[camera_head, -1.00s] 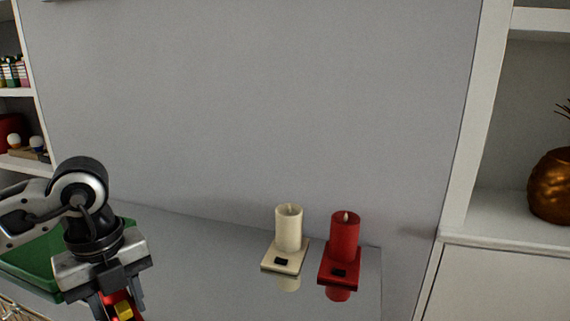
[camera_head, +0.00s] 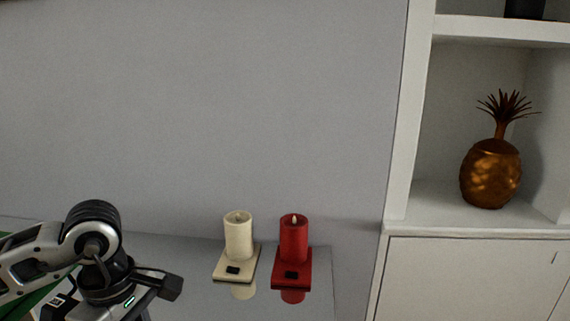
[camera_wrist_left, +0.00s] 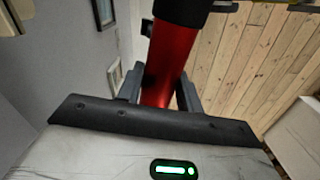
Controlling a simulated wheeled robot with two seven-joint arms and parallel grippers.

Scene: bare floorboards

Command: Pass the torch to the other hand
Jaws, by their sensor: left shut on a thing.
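The torch (camera_wrist_left: 172,50) is a red cylinder with a black end, seen in the left wrist view. My left gripper (camera_wrist_left: 158,92) is shut on it, with a dark finger on each side of its red body. In the head view my left gripper (camera_head: 148,306) is at the bottom left, over the grey table. Its fingertips and the torch are cut off by the lower edge there. My right gripper is in neither view.
A cream candle (camera_head: 238,238) and a red candle (camera_head: 294,240) stand on small bases on the grey table (camera_head: 200,300), right of my left gripper. A gold pineapple ornament (camera_head: 491,174) sits on a white shelf (camera_head: 440,215) at the right. Floorboards (camera_wrist_left: 250,60) show in the wrist view.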

